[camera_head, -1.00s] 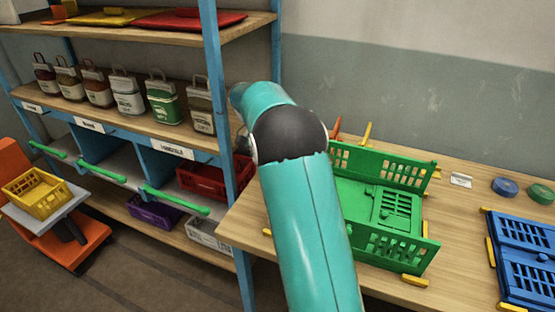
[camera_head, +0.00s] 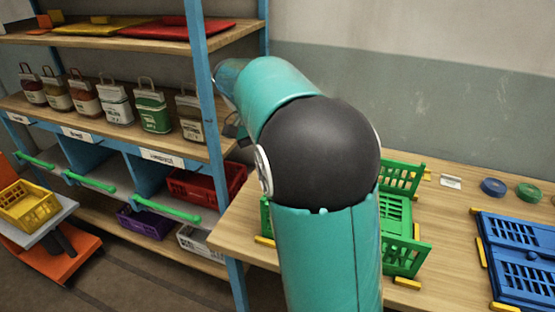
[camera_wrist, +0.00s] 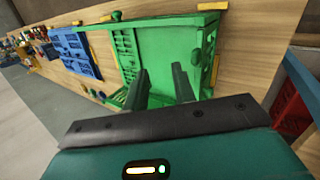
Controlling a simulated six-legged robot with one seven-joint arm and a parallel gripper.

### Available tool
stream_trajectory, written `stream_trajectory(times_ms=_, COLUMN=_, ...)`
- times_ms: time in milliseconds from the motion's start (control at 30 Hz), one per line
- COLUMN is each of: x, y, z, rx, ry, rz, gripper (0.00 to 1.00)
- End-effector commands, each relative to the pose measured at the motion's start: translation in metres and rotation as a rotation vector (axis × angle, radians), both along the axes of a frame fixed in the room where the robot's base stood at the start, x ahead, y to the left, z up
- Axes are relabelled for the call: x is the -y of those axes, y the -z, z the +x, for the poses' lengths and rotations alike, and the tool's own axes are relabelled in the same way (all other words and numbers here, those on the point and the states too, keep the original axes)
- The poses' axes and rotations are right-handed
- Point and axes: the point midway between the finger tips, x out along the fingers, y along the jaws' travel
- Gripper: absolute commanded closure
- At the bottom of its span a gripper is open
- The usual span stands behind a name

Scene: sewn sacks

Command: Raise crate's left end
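The green crate (camera_head: 397,215) stands on the wooden table, partly hidden behind my arm in the head view. Its far and near side walls stand upright, and a slotted panel lies flat between them. In the wrist view the green crate (camera_wrist: 165,45) fills the upper middle. My gripper (camera_wrist: 159,75) shows there with its two dark fingers apart and nothing visible between them. The fingertips overlap the near part of the crate in the picture; I cannot tell whether they touch it. The gripper is hidden in the head view.
A blue crate (camera_head: 520,255) lies folded flat on the right. Yellow blocks (camera_head: 407,283) border the green crate. Blue (camera_head: 493,187) and green (camera_head: 529,193) discs lie at the back. A blue-framed shelf (camera_head: 205,100) with several tagged sacks stands close on the left.

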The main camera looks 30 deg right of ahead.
Motion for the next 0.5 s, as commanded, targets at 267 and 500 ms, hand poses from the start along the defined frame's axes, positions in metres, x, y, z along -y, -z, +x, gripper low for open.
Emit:
stream_trajectory(times_ms=267, x=-0.009, y=-0.012, z=-0.024, rx=0.000, ry=-0.001, rz=0.000, gripper=0.74)
stream_trajectory(times_ms=500, x=-0.009, y=-0.012, z=-0.026, rx=-0.001, ry=-0.001, rz=0.000, gripper=0.74)
